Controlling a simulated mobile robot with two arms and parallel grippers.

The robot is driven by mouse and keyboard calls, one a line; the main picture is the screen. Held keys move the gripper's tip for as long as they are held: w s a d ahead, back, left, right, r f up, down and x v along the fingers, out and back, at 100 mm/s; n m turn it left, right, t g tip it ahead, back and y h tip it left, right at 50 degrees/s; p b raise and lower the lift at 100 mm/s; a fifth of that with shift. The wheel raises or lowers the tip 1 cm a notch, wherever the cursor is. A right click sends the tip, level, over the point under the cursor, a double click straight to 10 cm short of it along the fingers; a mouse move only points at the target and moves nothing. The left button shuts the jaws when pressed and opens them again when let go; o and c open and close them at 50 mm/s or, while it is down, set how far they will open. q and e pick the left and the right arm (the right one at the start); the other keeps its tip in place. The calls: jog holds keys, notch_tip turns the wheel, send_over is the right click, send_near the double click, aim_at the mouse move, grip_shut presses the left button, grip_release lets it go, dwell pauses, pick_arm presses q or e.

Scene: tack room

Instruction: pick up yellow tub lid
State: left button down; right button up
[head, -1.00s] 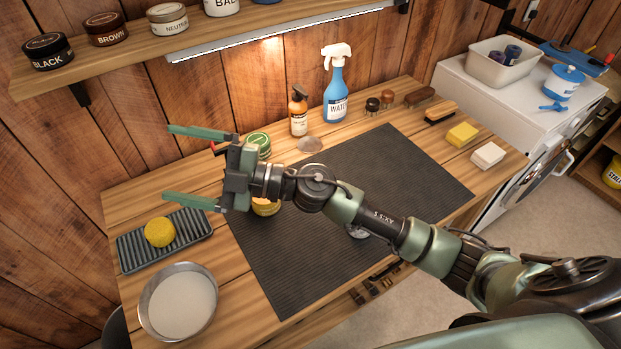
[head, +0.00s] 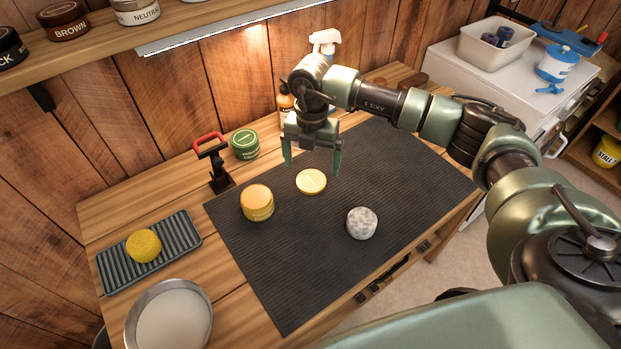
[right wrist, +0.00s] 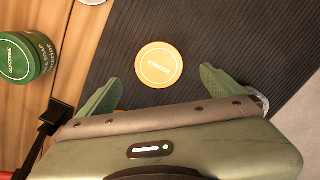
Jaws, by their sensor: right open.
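The yellow tub lid (head: 311,181) lies flat on the dark ribbed mat (head: 290,275), just right of the yellow tub (head: 257,203). In the right wrist view the lid (right wrist: 160,65) lies beyond and between my two fingertips, not touched by them. My right gripper (head: 313,170) points down over the mat, open and empty, with its fingers to either side of and a little behind the lid in the head view. It also shows in the right wrist view (right wrist: 160,85). My left gripper is not in view.
A green tin (head: 245,144) and a red-handled black clamp (head: 213,162) stand left of the mat. A grey-white round pad (head: 362,223) lies on the mat to the right. A tray with a yellow sponge (head: 144,246) and a round pan (head: 168,318) are at left.

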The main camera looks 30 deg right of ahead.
aim_at(311, 181)
notch_tip(311, 181, down, 5)
jog(key=shift+r+p, duration=0.2)
jog(key=shift+p, duration=0.7)
jog(key=shift+f, duration=0.3)
jog(key=c, duration=1.4)
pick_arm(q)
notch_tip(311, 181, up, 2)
pick_arm(e)
jog(key=shift+r, duration=0.1)
